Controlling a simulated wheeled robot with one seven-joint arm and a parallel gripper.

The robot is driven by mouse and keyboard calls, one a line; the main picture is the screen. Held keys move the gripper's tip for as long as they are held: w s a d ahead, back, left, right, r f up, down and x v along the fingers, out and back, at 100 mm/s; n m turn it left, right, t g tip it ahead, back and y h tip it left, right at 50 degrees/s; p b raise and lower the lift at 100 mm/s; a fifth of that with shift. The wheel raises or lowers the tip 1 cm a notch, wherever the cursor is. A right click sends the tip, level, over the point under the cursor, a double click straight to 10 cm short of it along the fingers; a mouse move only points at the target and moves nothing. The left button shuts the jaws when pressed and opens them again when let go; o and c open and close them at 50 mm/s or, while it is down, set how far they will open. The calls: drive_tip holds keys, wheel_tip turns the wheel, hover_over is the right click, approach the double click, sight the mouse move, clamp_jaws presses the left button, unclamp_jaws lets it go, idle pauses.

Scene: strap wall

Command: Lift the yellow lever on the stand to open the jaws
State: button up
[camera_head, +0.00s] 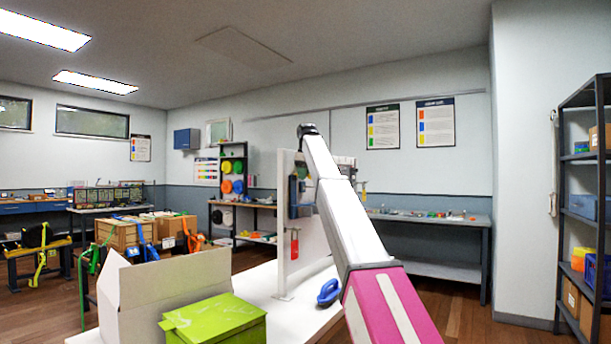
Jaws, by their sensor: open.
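A white upright panel (287,225) stands on the white table (262,278), seen nearly edge-on. A dark device with a blue part (294,197) is on its right face, and a red piece (295,246) hangs below it. I cannot make out a yellow lever or any jaws on the panel; my arm covers part of that area. My white and pink arm rises from the lower right to a dark joint above the panel. My gripper is not visible, so I cannot see how it stands to the panel.
An open white box (150,300) and a green box (215,322) stand at the table's front left. A blue handle-shaped object (328,292) lies right of the panel. Wooden crates with straps (125,236) stand at left. A dark shelf rack (565,210) is at right.

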drive_tip(key=v, duration=1)
drive_tip(key=shift+r, duration=0.35)
drive_tip(key=shift+s, duration=0.15)
